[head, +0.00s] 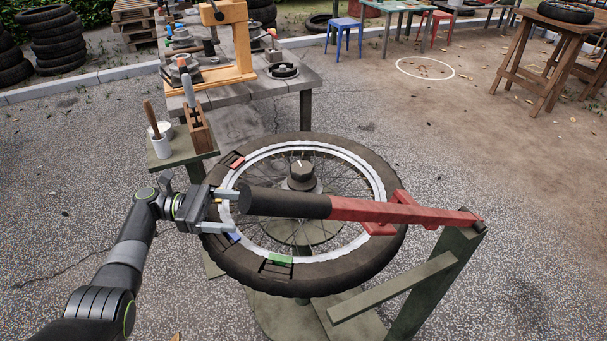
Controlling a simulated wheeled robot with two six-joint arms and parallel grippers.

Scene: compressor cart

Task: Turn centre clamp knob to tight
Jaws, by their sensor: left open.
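The centre clamp knob (301,174) is dark and round with a white mark on top. It sits at the hub of a spoked wheel with a black tyre (376,255) and white rim, lying flat on a stand. My left gripper (236,204) is open at the left side of the wheel, over the rim and apart from the knob. Its fingertips are close to the end of the black grip of a red lever (372,211); I cannot tell if they touch it. My right gripper is not in view.
The lever crosses the wheel in front of the knob, from a green post (432,280) at right. Coloured clips sit on the tyre's left and front. A small green side table (184,152) holds tools; a workbench (285,84) stands behind. Open ground lies right.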

